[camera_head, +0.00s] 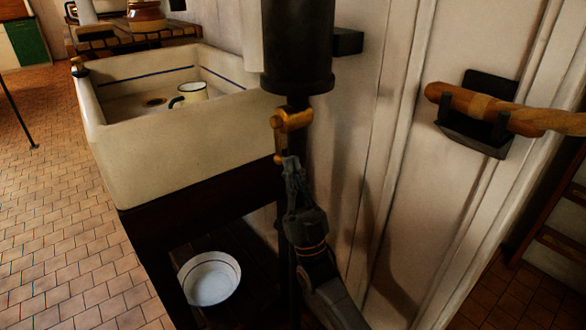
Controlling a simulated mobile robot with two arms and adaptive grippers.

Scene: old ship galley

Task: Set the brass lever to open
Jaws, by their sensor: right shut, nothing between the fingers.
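The brass lever (278,140) hangs just below a black cylinder (298,45) near the wall, right of the sink. Its thick brass top lies across the dark pipe, and a narrower brass part runs down from its left end. My right gripper (290,160) comes up from the bottom of the view and is shut and empty. Its fingertips are at the lower end of the lever in the picture; I cannot tell whether they touch it. Part of the pipe behind is hidden by my gripper and arm. My left gripper is not in view.
A cream sink (165,160) holding an enamel mug (193,92) stands at the left. A white bowl (210,280) sits on the shelf below. A wooden rod (480,106) rests in a black wall bracket (475,145) at the right. Tiled floor (50,220) is clear at left.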

